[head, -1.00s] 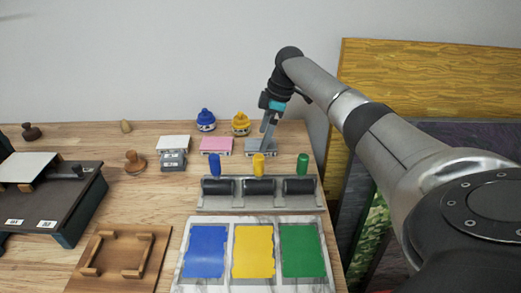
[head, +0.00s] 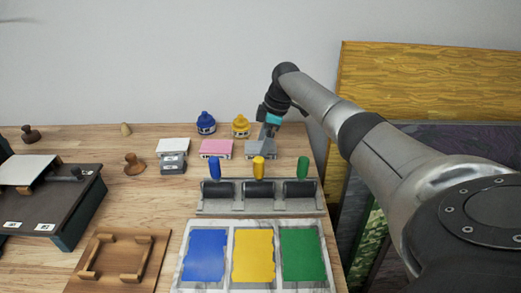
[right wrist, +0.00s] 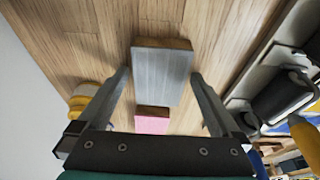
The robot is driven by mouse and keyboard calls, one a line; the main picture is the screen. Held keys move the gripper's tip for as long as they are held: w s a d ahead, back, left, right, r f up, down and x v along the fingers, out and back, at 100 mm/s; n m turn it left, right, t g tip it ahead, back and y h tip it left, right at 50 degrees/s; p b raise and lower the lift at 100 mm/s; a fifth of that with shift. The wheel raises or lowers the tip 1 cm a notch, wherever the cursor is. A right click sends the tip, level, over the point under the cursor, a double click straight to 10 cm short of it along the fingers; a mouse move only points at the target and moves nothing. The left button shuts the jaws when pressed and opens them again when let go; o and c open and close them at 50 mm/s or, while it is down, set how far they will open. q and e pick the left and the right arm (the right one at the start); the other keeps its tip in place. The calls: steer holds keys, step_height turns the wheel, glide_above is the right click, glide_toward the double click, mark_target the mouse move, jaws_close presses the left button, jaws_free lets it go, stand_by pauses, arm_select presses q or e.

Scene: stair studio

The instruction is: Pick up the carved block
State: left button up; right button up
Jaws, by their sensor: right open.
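A grey-topped block (head: 262,149) lies flat on the table near its right back edge. A pink-topped block (head: 215,148) and a white-topped block (head: 172,145) stand left of it in a row. Carving on them is too small to make out. My right gripper (head: 266,133) is open and points down, just above the grey-topped block. In the right wrist view the grey-topped block (right wrist: 162,75) shows between the two spread fingers, and the pink-topped block (right wrist: 152,120) lies beyond it. No contact is visible. My left gripper is not in view.
A roller rack (head: 258,208) with three coloured handles stands close in front of the blocks. Blue (head: 206,123) and yellow (head: 240,126) bottles stand behind. An ink slab (head: 180,272), a wooden frame (head: 117,285) and a dark press (head: 62,215) fill the front and left.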

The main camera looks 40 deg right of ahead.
steer(key=c, duration=1.3)
